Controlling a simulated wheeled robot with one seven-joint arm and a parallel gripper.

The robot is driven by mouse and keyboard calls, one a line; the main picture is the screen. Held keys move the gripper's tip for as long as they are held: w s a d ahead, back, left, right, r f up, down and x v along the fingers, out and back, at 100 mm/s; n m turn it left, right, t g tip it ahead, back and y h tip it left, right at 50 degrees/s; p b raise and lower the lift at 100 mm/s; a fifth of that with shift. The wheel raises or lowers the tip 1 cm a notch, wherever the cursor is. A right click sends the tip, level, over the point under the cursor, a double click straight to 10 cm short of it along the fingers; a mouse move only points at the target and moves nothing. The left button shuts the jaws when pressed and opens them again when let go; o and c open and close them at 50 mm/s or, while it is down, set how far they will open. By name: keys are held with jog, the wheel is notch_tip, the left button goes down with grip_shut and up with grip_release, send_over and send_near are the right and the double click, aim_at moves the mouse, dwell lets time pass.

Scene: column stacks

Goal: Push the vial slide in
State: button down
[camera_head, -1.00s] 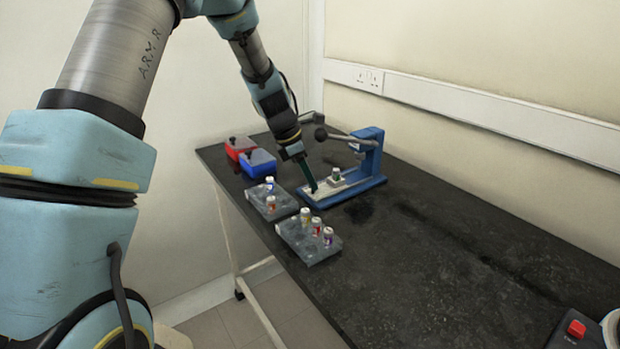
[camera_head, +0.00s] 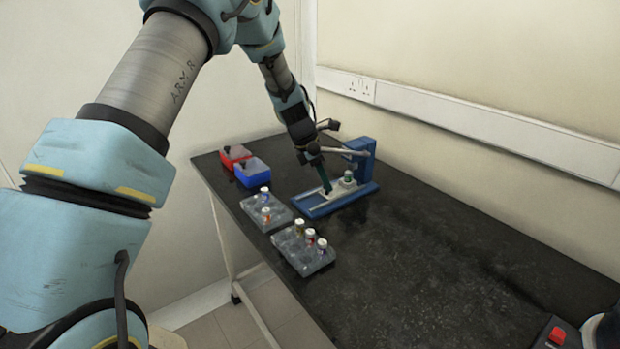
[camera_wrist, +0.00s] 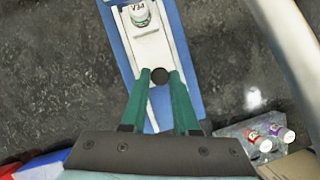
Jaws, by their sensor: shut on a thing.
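The blue press (camera_head: 362,158) stands on the dark table with its base reaching forward to the left. A pale slide (camera_head: 337,194) lies on that base and carries one white-capped vial (camera_head: 348,177), upright near the press column. The vial also shows at the top of the wrist view (camera_wrist: 139,15). My gripper (camera_head: 327,189), with green fingers, is at the slide's near end.
Two clear racks with several vials (camera_head: 266,211) (camera_head: 303,250) stand left of and in front of the press. A red box (camera_head: 233,156) and a blue box (camera_head: 252,172) are behind them. A red button (camera_head: 557,335) is at bottom right. The table's right side is clear.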

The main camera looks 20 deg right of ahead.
jog(key=shift+w+d+r, duration=0.1)
jog(key=shift+w+d, duration=0.1)
jog(key=shift+d, duration=0.75)
jog(key=c, duration=0.7)
grip_release()
jog(key=shift+o, duration=0.2)
jog(key=s+b+v, duration=0.1)
jog(key=v, duration=0.9)
jog(key=shift+w+a+r+b, duration=0.2)
jog(key=shift+w+r+b, duration=0.1)
jog(key=shift+w+b, duration=0.15)
